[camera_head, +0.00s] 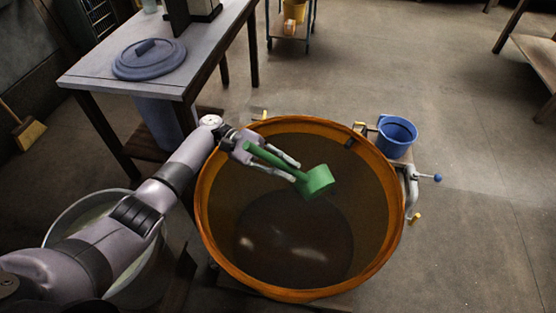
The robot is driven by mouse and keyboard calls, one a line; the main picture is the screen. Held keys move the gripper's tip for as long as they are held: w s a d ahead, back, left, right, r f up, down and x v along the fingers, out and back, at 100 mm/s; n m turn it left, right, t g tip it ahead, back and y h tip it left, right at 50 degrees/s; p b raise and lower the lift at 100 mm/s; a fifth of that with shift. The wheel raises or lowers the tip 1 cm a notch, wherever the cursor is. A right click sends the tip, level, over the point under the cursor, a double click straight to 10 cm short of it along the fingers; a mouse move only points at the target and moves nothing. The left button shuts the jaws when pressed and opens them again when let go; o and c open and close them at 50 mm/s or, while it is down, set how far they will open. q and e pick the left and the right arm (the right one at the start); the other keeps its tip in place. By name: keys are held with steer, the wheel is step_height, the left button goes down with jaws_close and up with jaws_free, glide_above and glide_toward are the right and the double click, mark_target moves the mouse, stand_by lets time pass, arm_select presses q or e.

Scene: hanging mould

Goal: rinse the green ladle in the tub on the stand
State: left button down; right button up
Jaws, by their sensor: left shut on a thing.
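The green ladle (316,181) has a long straight handle and a round cup. My left gripper (290,168) is shut on the handle and holds the ladle over the opening of the large orange tub (205,215). The cup is over the inside of the tub; I cannot tell how far it is above the bottom. The tub stands on a low stand (335,303), mostly hidden under it. Its inside is dark with a few bright reflections. My right gripper is not in view.
A grey table (110,75) with a round blue lid (149,58) stands at upper left. A pale round vessel (75,213) is behind my arm. Floor at right is clear.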

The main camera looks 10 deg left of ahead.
arm_select(q)
steer(key=s+p, duration=0.1)
steer(key=s+d+r+m+y+p, duration=0.1)
steer(key=p, duration=0.1)
steer(key=d+y+p, duration=0.1)
steer(key=p, duration=0.1)
steer(key=shift+s+d+r+t, duration=0.15)
steer(key=shift+s+r+t, duration=0.1)
steer(key=shift+s+t, duration=0.15)
steer(key=s+d+f+m+t+y+p, duration=0.4)
steer(key=s+d+f+t+y+p, duration=0.4)
steer(key=p, duration=0.5)
steer(key=r+p, duration=0.1)
steer(key=w+a+r+p, duration=0.1)
steer(key=p, duration=0.1)
steer(key=r+p, duration=0.1)
steer(key=p, duration=0.1)
steer(key=shift+w+a+r+g+y, duration=0.15)
steer(key=shift+a+g+y, duration=0.25)
